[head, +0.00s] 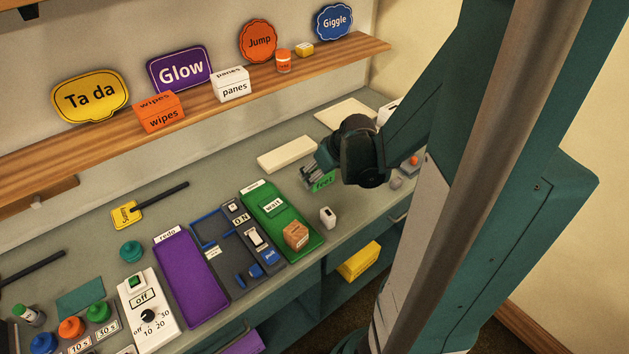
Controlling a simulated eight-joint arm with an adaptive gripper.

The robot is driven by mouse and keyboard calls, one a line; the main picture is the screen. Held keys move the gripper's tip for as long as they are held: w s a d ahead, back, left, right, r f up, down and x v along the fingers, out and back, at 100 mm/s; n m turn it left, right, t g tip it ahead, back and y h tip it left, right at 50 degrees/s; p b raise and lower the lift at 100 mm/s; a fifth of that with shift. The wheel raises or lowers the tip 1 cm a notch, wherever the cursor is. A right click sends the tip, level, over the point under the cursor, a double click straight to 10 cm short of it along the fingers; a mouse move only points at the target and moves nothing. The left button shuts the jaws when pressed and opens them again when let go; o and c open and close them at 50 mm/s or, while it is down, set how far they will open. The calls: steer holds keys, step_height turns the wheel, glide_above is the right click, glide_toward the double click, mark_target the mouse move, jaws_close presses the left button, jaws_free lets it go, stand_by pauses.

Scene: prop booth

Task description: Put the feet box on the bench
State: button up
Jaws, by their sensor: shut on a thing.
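The feet box (323,183) is a small green box with dark lettering that reads "feet". My gripper (316,178) is shut on it, and the grey fingers and wrist hide part of it. The box is over the right half of the grey-green bench (222,172), between a cream slab and the bench's front edge. I cannot tell whether its underside touches the bench top.
A cream slab (287,154) lies just behind the box. A green tray (287,232) with a brown box (296,235) is to its left, and a small white item (328,217) is in front. A wooden shelf (205,100) with signs and boxes runs above. A yellow box (358,260) sits below the bench.

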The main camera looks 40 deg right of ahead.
mark_target(319, 182)
steer(key=shift+f, duration=0.35)
steer(key=shift+f, duration=0.1)
steer(key=shift+f+b, duration=0.5)
steer(key=shift+f, duration=1.45)
steer(key=shift+f, duration=0.15)
steer(key=o, duration=1)
steer(key=shift+r, duration=0.25)
steer(key=shift+p+v, duration=1.25)
steer(key=shift+v, duration=4.65)
